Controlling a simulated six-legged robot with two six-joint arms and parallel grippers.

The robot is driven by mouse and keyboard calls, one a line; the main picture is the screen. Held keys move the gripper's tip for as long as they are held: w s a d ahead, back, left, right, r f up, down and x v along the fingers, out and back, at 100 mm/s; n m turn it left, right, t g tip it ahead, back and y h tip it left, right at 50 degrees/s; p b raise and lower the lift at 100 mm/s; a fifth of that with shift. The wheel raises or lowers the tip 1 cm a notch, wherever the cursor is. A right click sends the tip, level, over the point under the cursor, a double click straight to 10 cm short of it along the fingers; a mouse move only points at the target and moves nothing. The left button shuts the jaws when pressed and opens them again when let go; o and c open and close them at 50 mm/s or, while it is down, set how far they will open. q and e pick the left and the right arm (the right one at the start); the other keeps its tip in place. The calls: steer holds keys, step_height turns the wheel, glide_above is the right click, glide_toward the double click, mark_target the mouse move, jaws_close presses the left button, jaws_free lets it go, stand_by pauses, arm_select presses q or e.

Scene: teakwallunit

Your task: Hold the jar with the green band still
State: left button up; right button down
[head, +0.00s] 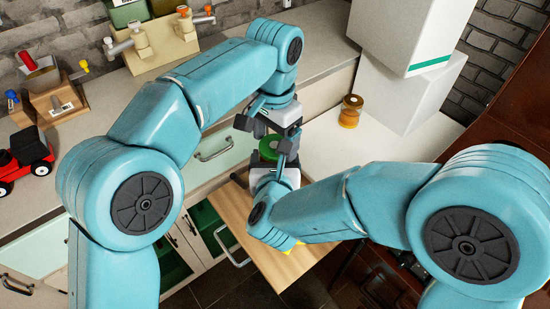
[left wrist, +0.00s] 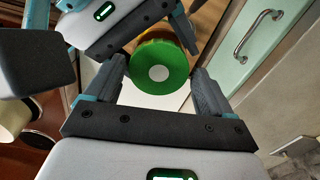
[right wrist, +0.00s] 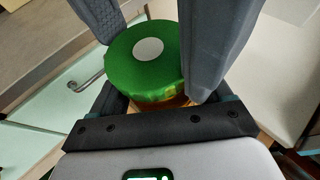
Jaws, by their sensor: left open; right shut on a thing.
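The jar (right wrist: 165,98) has a wide green top with a white dot and an amber body below it. In the head view its green top (head: 269,147) shows between my two grippers. My right gripper (right wrist: 165,55) is shut on the jar, with a finger on either side of it. My left gripper (left wrist: 158,82) is open, its fingers pointing toward the green top, which it faces from above. I cannot tell whether the left fingers touch it. Most of the jar's body is hidden by the grippers, and I cannot make out a separate green band.
A wooden board (head: 287,262) lies below my right gripper. An amber jar (head: 350,111) stands on the white surface (head: 345,150) beside white boxes (head: 393,92). A red toy truck (head: 25,158) and wooden blocks with taps (head: 150,40) stand on the counter at left.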

arm_select(q)
step_height(320, 180, up, 4)
steer(key=shift+s+r, duration=0.1)
steer(key=shift+r, duration=0.05)
steer(key=shift+c, duration=0.2)
